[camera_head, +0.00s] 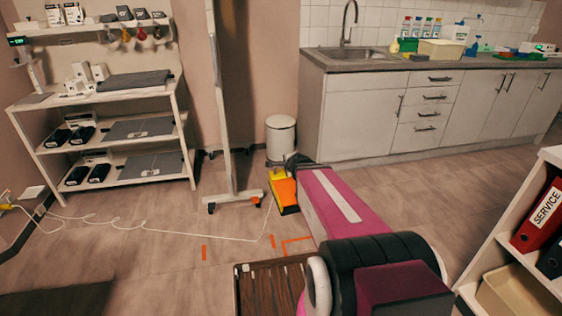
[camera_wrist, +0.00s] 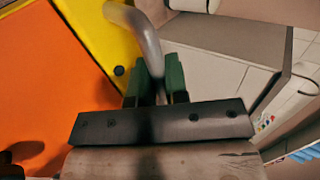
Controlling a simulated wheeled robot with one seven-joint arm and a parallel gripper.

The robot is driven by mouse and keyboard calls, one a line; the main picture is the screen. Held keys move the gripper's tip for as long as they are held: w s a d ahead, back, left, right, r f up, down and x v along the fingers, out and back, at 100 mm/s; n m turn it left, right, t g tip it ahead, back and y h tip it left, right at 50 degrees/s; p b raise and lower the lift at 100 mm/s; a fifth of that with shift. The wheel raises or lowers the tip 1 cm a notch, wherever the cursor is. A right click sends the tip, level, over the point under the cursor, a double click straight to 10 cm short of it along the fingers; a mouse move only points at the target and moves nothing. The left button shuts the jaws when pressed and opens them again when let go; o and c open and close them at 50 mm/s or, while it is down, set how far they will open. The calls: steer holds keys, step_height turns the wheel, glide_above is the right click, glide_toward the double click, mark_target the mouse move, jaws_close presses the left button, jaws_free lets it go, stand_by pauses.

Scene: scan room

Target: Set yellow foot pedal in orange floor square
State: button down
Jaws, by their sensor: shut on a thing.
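The yellow foot pedal (camera_head: 275,183) has an orange top plate and a grey curved handle. It hangs tilted at the end of my arm and appears clear of the floor. In the wrist view the yellow body (camera_wrist: 105,35) and orange plate fill the left side. My gripper (camera_wrist: 160,82) has green fingers shut on the grey handle (camera_wrist: 148,45). In the head view my arm mostly hides the gripper. The orange floor square (camera_head: 296,240) shows as tape marks on the floor, nearer than the pedal. My arm hides part of its right side.
A white cable (camera_head: 160,233) runs across the floor from the left towards the pedal. A brown slatted platform (camera_head: 268,285) is at the front. A wheeled stand (camera_head: 234,198) and a white bin (camera_head: 280,137) are behind.

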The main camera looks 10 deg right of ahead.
steer(key=d+f+n+g+y, duration=0.2)
steer(key=f+n, duration=0.3)
steer(key=f, duration=0.9)
steer(key=d+f+n+g+y, duration=0.3)
steer(key=d+f+n+g, duration=0.1)
steer(key=f, duration=1.1)
steer(key=d+f+n+g+y, duration=0.2)
steer(key=f+n+g, duration=0.3)
steer(key=f, duration=0.9)
steer(key=d+n, duration=0.1)
steer(key=n, duration=0.1)
steer(key=shift+w+d+f+n+y, duration=0.15)
steer(key=shift+n+y, duration=0.25)
step_height(320, 180, down, 6)
steer(key=shift+f, duration=1.65)
steer(key=c, duration=1.1)
jaws_free()
steer(key=shift+w, duration=0.1)
steer(key=shift+o, duration=0.2)
steer(key=v, duration=1.1)
steer(key=shift+r, duration=0.3)
